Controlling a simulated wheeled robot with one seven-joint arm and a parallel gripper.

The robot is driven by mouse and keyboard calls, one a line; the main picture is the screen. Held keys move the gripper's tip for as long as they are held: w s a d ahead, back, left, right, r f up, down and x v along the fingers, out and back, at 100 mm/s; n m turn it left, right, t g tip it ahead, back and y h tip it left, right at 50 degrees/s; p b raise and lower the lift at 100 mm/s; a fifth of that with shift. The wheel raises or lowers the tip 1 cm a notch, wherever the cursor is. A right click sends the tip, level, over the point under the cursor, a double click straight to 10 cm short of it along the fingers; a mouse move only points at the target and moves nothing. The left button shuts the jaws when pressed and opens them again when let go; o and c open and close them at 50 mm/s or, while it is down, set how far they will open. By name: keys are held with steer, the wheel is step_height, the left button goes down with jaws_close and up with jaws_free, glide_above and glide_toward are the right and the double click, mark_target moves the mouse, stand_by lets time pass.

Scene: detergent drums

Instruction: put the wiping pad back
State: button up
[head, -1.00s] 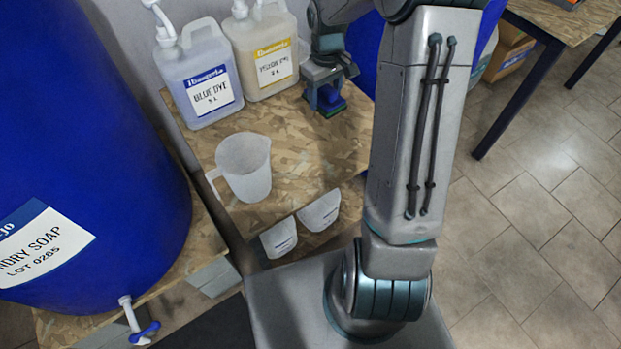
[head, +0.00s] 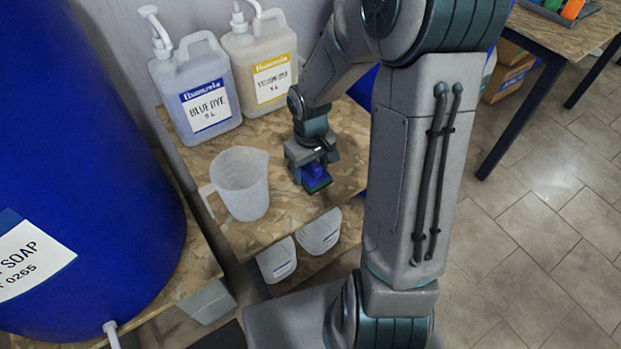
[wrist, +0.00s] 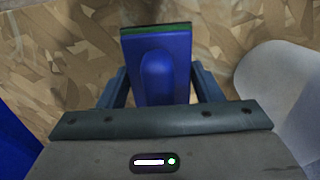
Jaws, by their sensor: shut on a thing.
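The wiping pad (head: 316,178) is blue with a dark green underside. My gripper (head: 314,164) is shut on it, above the wooden shelf top (head: 283,221), to the right of the clear measuring jug (head: 240,184). In the wrist view, the pad (wrist: 162,75) sits between the two fingers of my gripper (wrist: 160,88), with its blue handle towards me and the green edge at the far side. I cannot tell whether the pad touches the wood.
The blue dye jug (head: 197,85) and the yellow dye jug (head: 262,60) stand at the back. A large blue drum (head: 85,140) fills the left. Two small white scoops (head: 277,260) hang at the front edge. Another table (head: 560,30) stands at the right.

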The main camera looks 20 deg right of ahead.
mark_target(311, 178)
steer(key=shift+f+b, duration=0.6)
steer(key=shift+f, duration=1.4)
